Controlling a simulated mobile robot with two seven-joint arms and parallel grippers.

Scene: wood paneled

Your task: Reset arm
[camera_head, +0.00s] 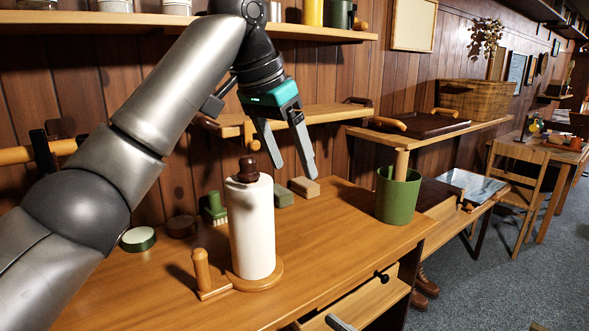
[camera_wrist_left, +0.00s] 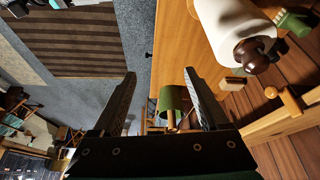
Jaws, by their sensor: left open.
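My left gripper (camera_head: 290,151) is open and empty in the head view, its two grey fingers pointing down above the back of the wooden desk (camera_head: 330,240). My left arm comes in from the left and bends down at the wrist. The open fingers also show in the left wrist view (camera_wrist_left: 160,97), with nothing between their tips. My right gripper is not clearly in view; a small grey tip (camera_head: 340,323) shows at the bottom edge by the drawer, and I cannot tell what it is.
A paper towel roll (camera_head: 252,228) on a wooden holder stands below and left of the gripper. A green bin (camera_head: 397,196) stands on the desk's right. A wooden block (camera_head: 304,187) lies behind. A low shelf (camera_head: 325,113) is close behind the gripper. An open drawer (camera_head: 365,301) juts out in front.

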